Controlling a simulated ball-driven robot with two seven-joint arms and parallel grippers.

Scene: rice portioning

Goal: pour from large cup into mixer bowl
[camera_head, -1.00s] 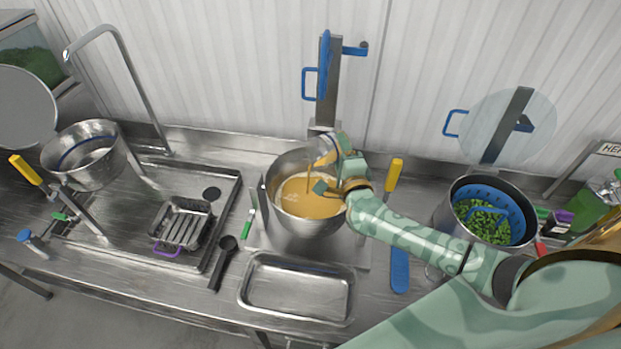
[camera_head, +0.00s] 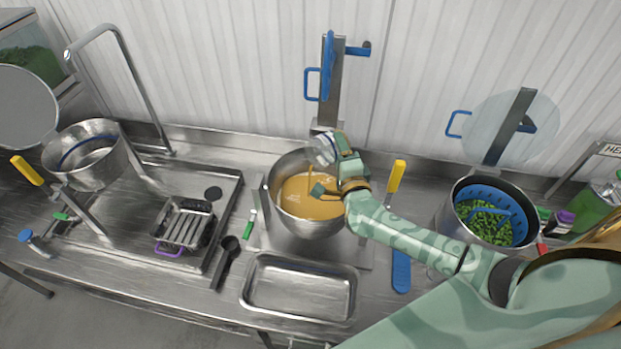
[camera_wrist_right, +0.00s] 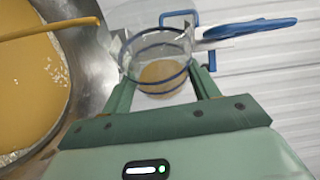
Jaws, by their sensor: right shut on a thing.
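The mixer bowl (camera_head: 307,232) is a round steel bowl at the middle of the counter, holding tan-orange liquid. My right gripper (camera_head: 328,168) is above the bowl's right side, shut on the large cup (camera_head: 321,150), which is clear and tilted over the bowl. A thin stream of tan liquid runs down from the cup into the bowl. In the right wrist view the cup (camera_wrist_right: 160,50) has blue bands and sits between the two fingers, with some tan liquid inside. The bowl (camera_wrist_right: 85,80) and the stream show at the left there. My left gripper is not in view.
A steel tray (camera_head: 299,314) lies in front of the bowl. A pot of peas (camera_head: 453,222) stands at the right.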

